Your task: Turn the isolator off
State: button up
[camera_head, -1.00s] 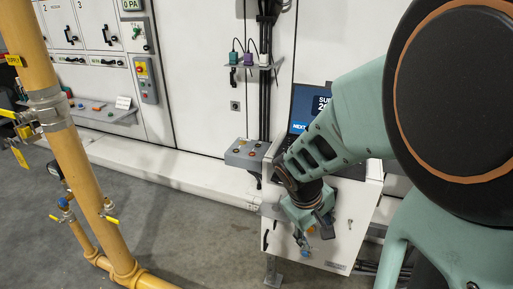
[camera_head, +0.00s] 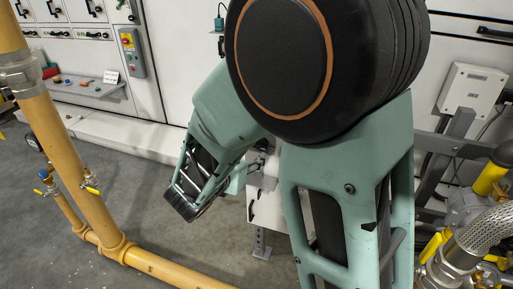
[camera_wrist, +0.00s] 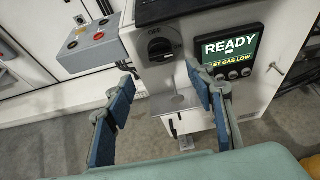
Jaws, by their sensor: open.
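The isolator (camera_wrist: 160,46) is a black rotary switch on the front of a white cabinet, in the upper middle of the wrist view. Small lettering shows above it, and I cannot read its handle position surely. My gripper (camera_wrist: 160,78) is open and empty, with its blue-padded fingers spread left and right below the switch. The fingers look apart from the switch.
A lit panel (camera_wrist: 230,50) reading READY is right of the isolator. A grey button box (camera_wrist: 87,46) is at the left. A yellow pipe (camera_head: 62,150) stands left in the head view, and valves and a braided hose (camera_head: 480,238) are at the right. Grey floor is open between.

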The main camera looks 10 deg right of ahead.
aim_at(259, 148)
jog(key=b+x, duration=0.2)
jog(key=x, duration=0.8)
jog(key=shift+d+f, duration=0.15)
jog(key=shift+c, duration=0.7)
jog(key=c, duration=1)
